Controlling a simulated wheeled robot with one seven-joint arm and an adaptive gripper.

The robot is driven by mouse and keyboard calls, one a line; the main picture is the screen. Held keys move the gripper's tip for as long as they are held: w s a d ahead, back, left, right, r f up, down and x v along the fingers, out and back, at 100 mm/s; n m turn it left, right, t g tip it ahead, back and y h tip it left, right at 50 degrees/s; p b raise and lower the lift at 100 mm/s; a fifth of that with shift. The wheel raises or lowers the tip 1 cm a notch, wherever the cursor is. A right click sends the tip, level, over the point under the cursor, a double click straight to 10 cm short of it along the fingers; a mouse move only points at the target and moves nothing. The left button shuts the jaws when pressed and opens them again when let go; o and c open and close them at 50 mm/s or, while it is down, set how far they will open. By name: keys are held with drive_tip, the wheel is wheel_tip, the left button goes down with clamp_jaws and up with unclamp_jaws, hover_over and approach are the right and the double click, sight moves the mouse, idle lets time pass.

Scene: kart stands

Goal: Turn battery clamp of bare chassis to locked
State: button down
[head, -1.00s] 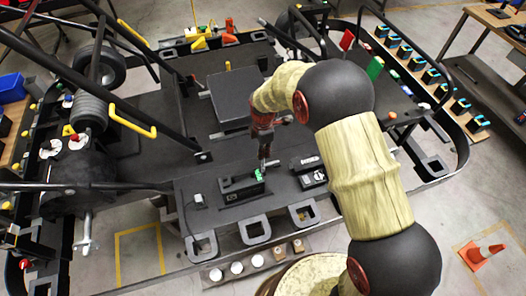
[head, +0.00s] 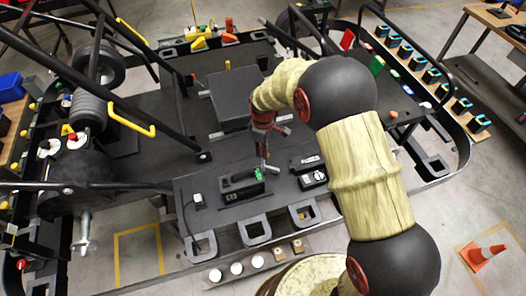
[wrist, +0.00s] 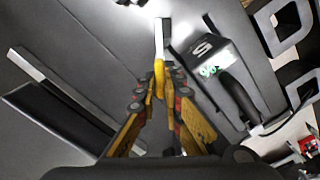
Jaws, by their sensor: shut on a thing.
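The battery clamp appears in the wrist view as a light grey bar (wrist: 162,38) with a yellow grip (wrist: 159,78). My gripper (wrist: 160,92) is shut on the yellow grip, and the bar points up and away from it. In the head view my gripper (head: 264,158) is low over the chassis deck (head: 220,212), just right of the black battery box (head: 243,193) with its green mark. The box also shows right of the fingers in the wrist view (wrist: 232,75). The clamp is mostly hidden in the head view, and I cannot tell its exact angle.
A second black box (head: 308,172) sits close to the right of my gripper. A raised dark slab (head: 235,95) lies behind it. Roll bars (head: 130,120) rise at the left. An orange cone (head: 482,251) stands on the floor at right.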

drive_tip(key=m, duration=0.5)
drive_tip(key=shift+m, duration=0.3)
drive_tip(key=shift+w+r+m+b, duration=0.1)
drive_tip(key=shift+m+b, duration=0.3)
drive_tip(key=shift+m, duration=1.9)
drive_tip(key=c, duration=1.9)
unclamp_jaws()
wheel_tip(320, 180, up, 12)
drive_tip(key=shift+f, duration=0.1)
